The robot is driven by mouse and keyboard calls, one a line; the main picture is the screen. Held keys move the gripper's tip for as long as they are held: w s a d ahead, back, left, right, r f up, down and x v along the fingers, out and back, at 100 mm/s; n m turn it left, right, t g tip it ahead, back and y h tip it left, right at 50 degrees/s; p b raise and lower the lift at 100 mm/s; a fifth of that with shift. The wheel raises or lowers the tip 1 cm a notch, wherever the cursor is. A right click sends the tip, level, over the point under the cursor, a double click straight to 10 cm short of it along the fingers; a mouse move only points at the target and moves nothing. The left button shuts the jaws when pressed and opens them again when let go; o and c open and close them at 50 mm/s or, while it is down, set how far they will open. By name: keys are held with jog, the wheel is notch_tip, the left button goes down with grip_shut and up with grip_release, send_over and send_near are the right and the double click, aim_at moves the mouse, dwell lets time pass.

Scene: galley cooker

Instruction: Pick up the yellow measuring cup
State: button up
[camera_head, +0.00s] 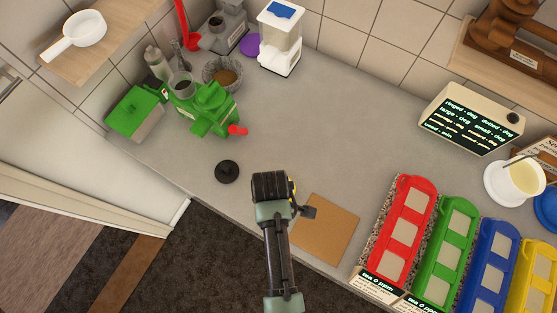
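My gripper (272,187) is over the counter, left of a brown board. Its dark body hides its fingertips, so I cannot tell whether it is open or shut. A small yellow piece (292,188) shows at the right edge of my gripper. It may be part of the yellow measuring cup, but most of it is hidden, and I cannot tell whether it is held. A small dark part (308,211) sticks out to the right, above the board's upper left corner. No other yellow measuring cup is clearly visible.
The brown board (327,231) lies near the counter's front edge. A black disc (227,171) lies to the left. A green machine (209,108) stands farther left. Red (404,218) and green (446,239) cases stand right. The counter's middle (345,125) is clear.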

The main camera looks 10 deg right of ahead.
jog(key=shift+f, duration=0.2)
grip_shut()
dwell(0.4)
